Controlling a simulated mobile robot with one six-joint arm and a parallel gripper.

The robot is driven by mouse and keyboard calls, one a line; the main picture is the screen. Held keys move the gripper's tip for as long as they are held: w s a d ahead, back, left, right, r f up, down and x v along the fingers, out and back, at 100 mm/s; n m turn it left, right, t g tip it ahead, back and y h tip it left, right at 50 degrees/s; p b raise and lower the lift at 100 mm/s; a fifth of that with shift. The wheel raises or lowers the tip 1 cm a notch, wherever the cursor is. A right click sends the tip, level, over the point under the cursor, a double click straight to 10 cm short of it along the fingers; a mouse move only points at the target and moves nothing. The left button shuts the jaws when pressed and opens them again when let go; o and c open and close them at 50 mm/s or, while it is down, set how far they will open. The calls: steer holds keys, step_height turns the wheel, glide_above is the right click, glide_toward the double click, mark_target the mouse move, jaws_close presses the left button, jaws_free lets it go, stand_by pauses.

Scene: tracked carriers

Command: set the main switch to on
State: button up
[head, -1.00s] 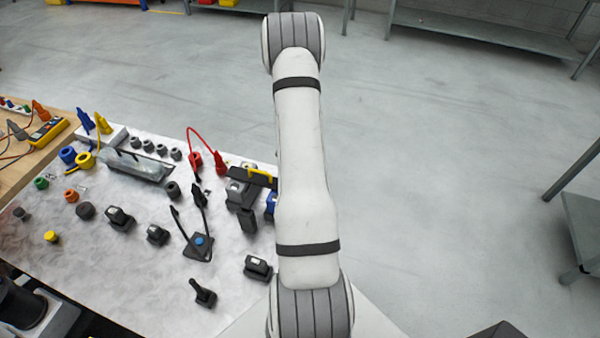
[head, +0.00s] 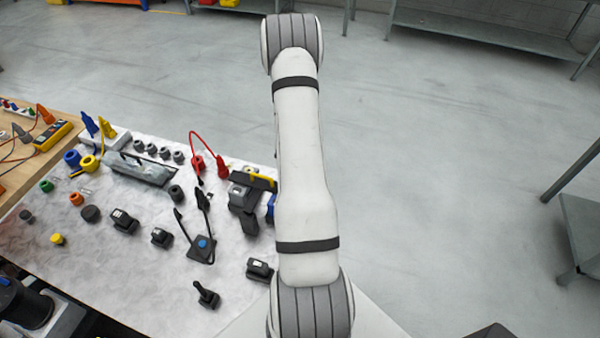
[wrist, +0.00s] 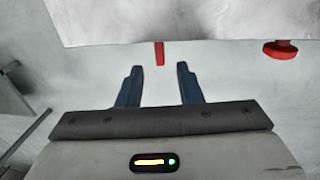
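My gripper (wrist: 159,84) is open in the wrist view, its two dark blue fingers apart with nothing between the tips. A narrow red piece (wrist: 159,54) shows just beyond the fingertips, between them in the picture. A red round knob (wrist: 280,48) is to the right, partly at a grey edge. I cannot tell which part is the main switch. In the head view the panel (head: 130,275) carries black rocker switches (head: 260,269) and a black lever switch (head: 206,295). My gripper is not visible there.
Red cables (head: 196,134), yellow and blue plugs and several knobs crowd the panel's far side. A wooden bench with a yellow meter (head: 52,136) stands at far left. Floor to the right is open, up to a metal shelf (head: 580,225).

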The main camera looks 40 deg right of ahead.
steer(key=shift+s+d+f+p, duration=0.1)
steer(key=shift+f+p, duration=0.1)
steer(key=shift+f, duration=0.85)
steer(key=shift+s+d+f+p, duration=0.1)
steer(key=shift+s+f+p, duration=0.1)
steer(key=shift+f, duration=0.8)
steer(key=shift+s+f+p, duration=0.1)
steer(key=shift+f+p, duration=0.1)
steer(key=shift+f, duration=0.85)
steer(key=shift+c, duration=0.4)
jaws_close()
